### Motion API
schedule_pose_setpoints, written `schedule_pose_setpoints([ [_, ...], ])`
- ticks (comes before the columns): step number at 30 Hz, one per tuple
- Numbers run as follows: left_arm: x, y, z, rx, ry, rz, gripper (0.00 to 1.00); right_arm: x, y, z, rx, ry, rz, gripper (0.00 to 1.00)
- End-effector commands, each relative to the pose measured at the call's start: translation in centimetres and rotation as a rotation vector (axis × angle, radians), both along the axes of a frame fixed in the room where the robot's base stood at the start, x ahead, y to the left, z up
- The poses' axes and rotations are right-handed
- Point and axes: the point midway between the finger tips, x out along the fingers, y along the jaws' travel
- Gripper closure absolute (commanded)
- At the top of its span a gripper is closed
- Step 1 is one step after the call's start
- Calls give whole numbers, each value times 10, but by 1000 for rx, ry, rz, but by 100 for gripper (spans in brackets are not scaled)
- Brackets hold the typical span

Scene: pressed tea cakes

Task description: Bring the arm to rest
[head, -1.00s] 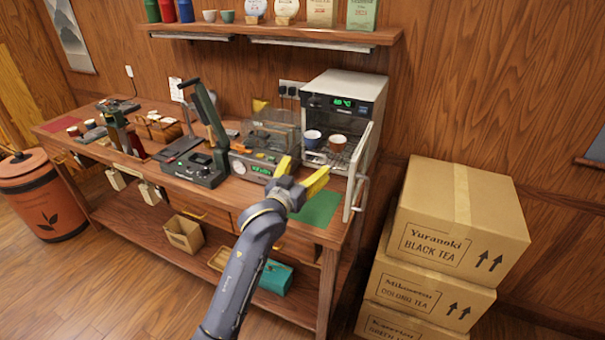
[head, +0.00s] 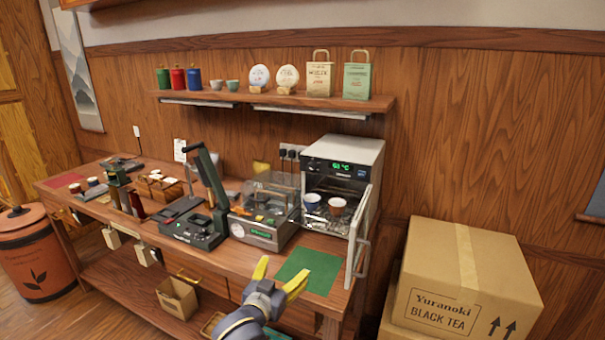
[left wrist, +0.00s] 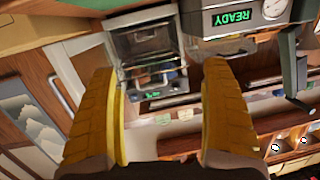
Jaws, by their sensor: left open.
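My left gripper (head: 279,280) has yellow fingers and is open and empty. In the head view it is low in the picture, in front of the bench's front edge, near the green mat (head: 309,270). Its two spread fingers (left wrist: 162,115) also show in the left wrist view, with nothing between them. My right gripper is not in view.
The wooden bench (head: 205,257) bears a press with a raised lever (head: 207,190), a clear-lidded machine (head: 262,232) and an open-doored warming cabinet (head: 343,152) with a blue cup (head: 312,201) and an orange cup (head: 337,206). Cartons (head: 462,290) stand at the right.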

Motion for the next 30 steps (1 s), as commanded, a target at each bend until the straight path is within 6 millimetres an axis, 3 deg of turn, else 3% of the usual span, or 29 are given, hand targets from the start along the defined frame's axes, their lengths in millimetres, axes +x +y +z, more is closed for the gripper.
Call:
schedule_pose_setpoints([
  [1, -17, 16, -25, 44, 41, 26, 19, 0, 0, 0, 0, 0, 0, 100],
  [6, -78, 70, -93, 220, 173, 109, 19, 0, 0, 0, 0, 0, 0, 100],
  [13, -178, 146, -161, 469, 367, 195, 19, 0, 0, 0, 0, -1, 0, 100],
  [18, -244, 191, -185, 624, 487, 234, 19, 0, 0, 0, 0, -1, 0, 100],
  [30, -332, 246, -197, 828, 649, 266, 19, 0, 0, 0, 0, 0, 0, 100],
])
